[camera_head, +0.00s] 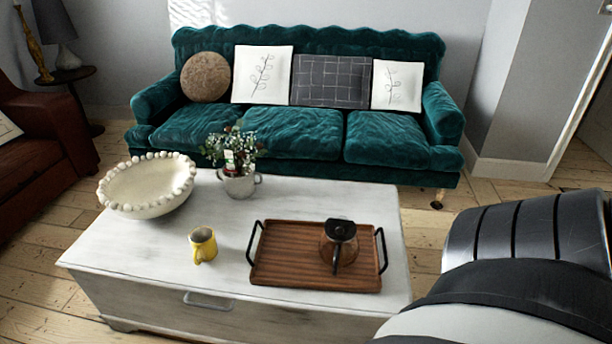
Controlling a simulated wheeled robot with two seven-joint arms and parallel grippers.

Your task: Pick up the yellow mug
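The yellow mug (203,247) stands upright on the white wooden coffee table (218,278), near its front edge. Its handle points toward me, at the mug's lower left. Nothing touches the mug. A link of one of my arms fills the lower right of the head view. Neither of my grippers shows in this view.
Right of the mug is a wooden tray (288,273) with black handles, holding a coffee pot (339,247). Behind the mug are a potted plant (238,163) and a large beaded bowl (148,204). A teal sofa (292,134) stands behind the table.

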